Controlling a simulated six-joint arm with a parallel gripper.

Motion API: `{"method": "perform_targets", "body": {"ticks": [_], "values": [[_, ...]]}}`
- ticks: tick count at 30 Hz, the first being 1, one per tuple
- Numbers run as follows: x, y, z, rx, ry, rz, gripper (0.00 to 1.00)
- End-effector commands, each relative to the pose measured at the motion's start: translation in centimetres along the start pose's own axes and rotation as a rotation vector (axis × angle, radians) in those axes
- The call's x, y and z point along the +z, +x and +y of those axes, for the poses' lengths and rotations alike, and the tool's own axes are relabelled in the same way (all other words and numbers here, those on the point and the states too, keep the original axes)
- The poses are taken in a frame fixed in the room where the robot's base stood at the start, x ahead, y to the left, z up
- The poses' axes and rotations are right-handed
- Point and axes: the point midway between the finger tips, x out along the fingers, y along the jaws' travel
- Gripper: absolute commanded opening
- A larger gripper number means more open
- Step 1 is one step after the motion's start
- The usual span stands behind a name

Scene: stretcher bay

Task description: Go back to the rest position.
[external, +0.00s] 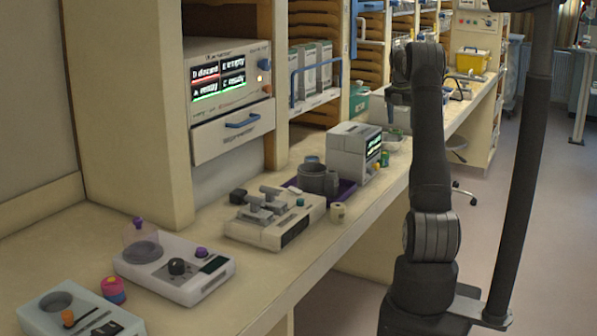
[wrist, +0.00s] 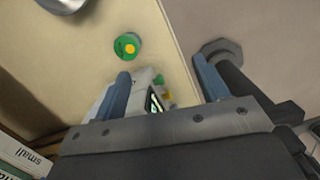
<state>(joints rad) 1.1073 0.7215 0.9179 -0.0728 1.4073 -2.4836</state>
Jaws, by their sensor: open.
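My gripper (external: 398,104) hangs at the end of my raised arm, above the back part of the long bench, in the external view. Past the fingers are the bench top and, partly hidden by the left finger, a pale device with a small screen (wrist: 155,101).
The bench (external: 345,235) carries a grey box with a screen (external: 352,150), a beige device (external: 275,222), a white device (external: 175,268) and a pink-and-blue container (external: 113,291). A green round thing (wrist: 127,46) lies on the bench. Shelving rises behind; open floor (external: 500,215) is at right.

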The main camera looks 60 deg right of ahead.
Motion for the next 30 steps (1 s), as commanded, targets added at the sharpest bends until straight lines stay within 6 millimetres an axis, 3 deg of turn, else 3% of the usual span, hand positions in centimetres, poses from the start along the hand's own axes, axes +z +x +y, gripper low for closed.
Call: {"method": "perform_targets", "body": {"ticks": [12,30], "values": [[-5.0,-4.5,5.3,0.003,-0.021,0.0,0.68],[-14.3,-8.7,11.6,0.007,-0.062,0.002,0.68]]}}
